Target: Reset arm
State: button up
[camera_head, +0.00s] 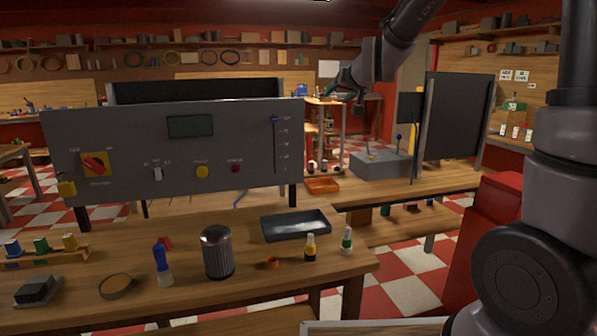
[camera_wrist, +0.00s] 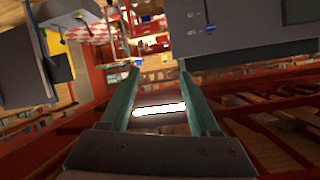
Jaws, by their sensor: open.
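My gripper (camera_head: 343,90) is raised in the upper middle of the head view, to the right of the grey control panel (camera_head: 130,150) and above the bench. In the wrist view its two greenish fingers (camera_wrist: 158,70) stand apart with nothing between them. Part of the control panel (camera_wrist: 245,30) shows upside down at the upper right of the wrist view. My arm comes down from the top right of the head view and looks bent.
A grey box with a lever (camera_head: 380,163) and a dark upright panel (camera_head: 457,115) stand on the back bench. The front bench (camera_head: 200,295) holds a dark tray (camera_head: 296,226), a ribbed canister (camera_head: 217,254) and small bottles. A red cabinet (camera_head: 490,235) is at the right.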

jog(key=s+d+m+g, duration=0.1)
jog(key=s+d, duration=0.3)
jog(key=s, duration=0.6)
jog(key=s+d+m+g, duration=0.1)
jog(key=s+d+g, duration=0.2)
jog(key=s, duration=0.7)
jog(key=s+d+m+g+h, duration=0.1)
jog(key=s+d+g, duration=0.1)
jog(key=s+d, duration=0.4)
jog(key=s, duration=0.4)
jog(key=shift+s+d+f+m, duration=0.25)
jog(key=shift+d+f+m, duration=0.05)
jog(key=shift+d+m, duration=0.1)
